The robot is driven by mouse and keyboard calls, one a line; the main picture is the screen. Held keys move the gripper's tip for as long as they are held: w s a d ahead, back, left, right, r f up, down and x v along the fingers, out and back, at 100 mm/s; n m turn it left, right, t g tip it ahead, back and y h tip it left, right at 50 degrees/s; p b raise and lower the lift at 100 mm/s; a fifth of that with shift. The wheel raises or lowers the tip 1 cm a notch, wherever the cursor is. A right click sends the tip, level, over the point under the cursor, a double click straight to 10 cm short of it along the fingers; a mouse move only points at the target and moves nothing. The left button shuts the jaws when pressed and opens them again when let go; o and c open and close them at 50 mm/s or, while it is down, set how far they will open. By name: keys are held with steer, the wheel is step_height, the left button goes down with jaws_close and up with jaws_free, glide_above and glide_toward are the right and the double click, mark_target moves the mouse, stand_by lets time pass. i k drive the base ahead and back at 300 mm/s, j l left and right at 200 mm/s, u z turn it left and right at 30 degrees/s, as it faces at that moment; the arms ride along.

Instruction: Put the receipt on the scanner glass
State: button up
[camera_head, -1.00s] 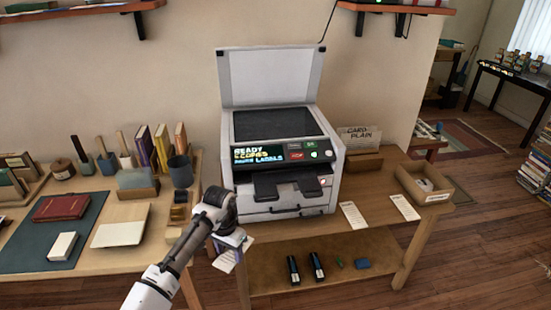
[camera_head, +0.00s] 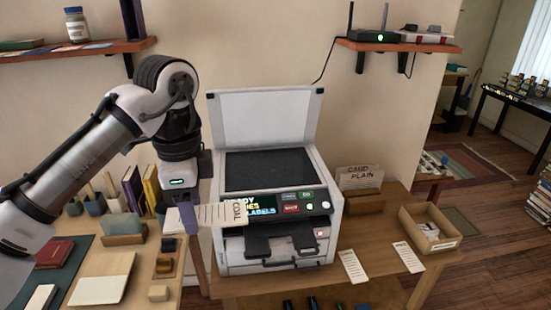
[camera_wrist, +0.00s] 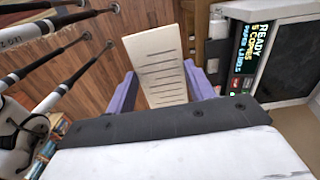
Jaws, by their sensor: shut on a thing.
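In the wrist view the receipt (camera_wrist: 157,68) sticks out between the two purple fingers (camera_wrist: 158,90). The scanner (camera_head: 330,235) stands on the table with its lid (camera_head: 262,115) raised. Its dark scanner glass (camera_head: 268,169) is bare. The receipt is apart from the glass.
Two other paper slips (camera_head: 352,266) (camera_head: 408,256) lie right of the scanner, before an open box (camera_head: 440,244) and a card holder (camera_head: 361,202) with a sign. A shelf (camera_head: 400,46) with a router hangs above. Books and jars stand on the left table.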

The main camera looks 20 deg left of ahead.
mark_target(284, 167)
steer(key=i, duration=1.6)
